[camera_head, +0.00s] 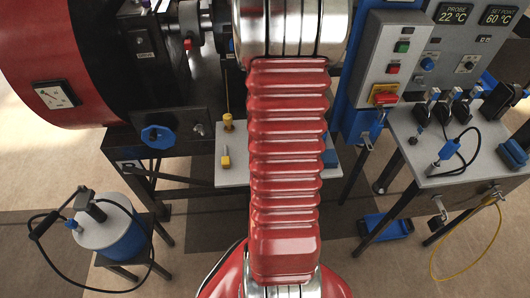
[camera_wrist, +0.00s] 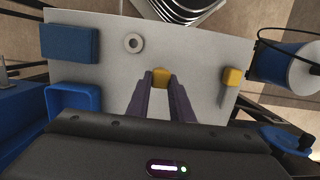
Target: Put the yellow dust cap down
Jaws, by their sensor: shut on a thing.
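My gripper (camera_wrist: 161,84) is shut on the yellow dust cap (camera_wrist: 161,76), which shows between the fingertips in the wrist view. The cap is over the middle of a light grey shelf (camera_wrist: 190,50). I cannot tell whether it touches the surface. In the head view my red arm hides the gripper and the cap; the shelf shows to the left of the arm (camera_head: 205,178).
A grey ring (camera_wrist: 133,43), a blue block (camera_wrist: 70,42) and a blue tray (camera_wrist: 73,98) are on the left in the wrist view. A yellow-ended grey piece (camera_wrist: 233,77) lies at right. A blue handwheel (camera_head: 157,137) is beside the shelf.

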